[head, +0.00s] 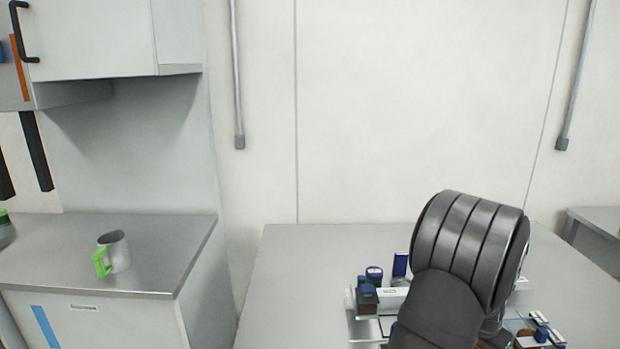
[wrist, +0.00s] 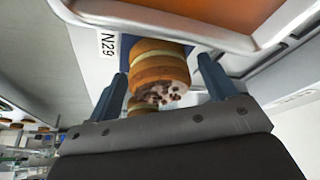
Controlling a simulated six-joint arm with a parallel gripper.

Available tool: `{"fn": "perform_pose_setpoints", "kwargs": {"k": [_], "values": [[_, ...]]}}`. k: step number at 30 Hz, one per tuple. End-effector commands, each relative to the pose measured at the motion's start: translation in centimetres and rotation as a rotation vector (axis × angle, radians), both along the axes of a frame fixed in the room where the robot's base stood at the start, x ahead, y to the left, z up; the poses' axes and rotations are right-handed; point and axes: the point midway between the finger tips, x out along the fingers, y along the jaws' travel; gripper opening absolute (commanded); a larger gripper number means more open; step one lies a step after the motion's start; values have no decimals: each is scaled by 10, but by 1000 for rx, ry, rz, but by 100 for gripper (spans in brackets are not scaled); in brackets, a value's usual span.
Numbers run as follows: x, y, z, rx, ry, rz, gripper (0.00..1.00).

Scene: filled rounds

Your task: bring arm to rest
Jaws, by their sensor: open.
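In the wrist view my gripper (wrist: 163,78) is open, with one blue-grey finger at each side of the picture's middle. A brown round with a pale band and a spotted end (wrist: 160,72) shows between the fingers, with gaps on both sides. A second, similar round (wrist: 140,106) shows partly below it, cut off by the gripper body. In the head view my dark arm stands at the lower right, and my gripper is hidden there.
A label reading N29 (wrist: 107,43) and a metal-rimmed orange panel (wrist: 220,12) are close above the fingers. Small blue-topped items (head: 368,296) crowd the table (head: 285,270) around my arm; its left part is clear. A green-handled mug (head: 118,250) stands on the left counter (head: 165,250).

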Motion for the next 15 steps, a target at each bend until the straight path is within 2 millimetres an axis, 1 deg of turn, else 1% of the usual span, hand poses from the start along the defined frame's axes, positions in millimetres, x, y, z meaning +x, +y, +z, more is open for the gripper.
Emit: {"fn": "perform_pose_setpoints", "kwargs": {"k": [1,3,6,10,15], "values": [[0,0,8,-2,-2,0,77],[0,0,17,-4,-2,1,77],[0,0,23,-2,-1,1,77],[0,0,27,-1,-1,0,77],[0,1,28,0,0,0,77]]}}
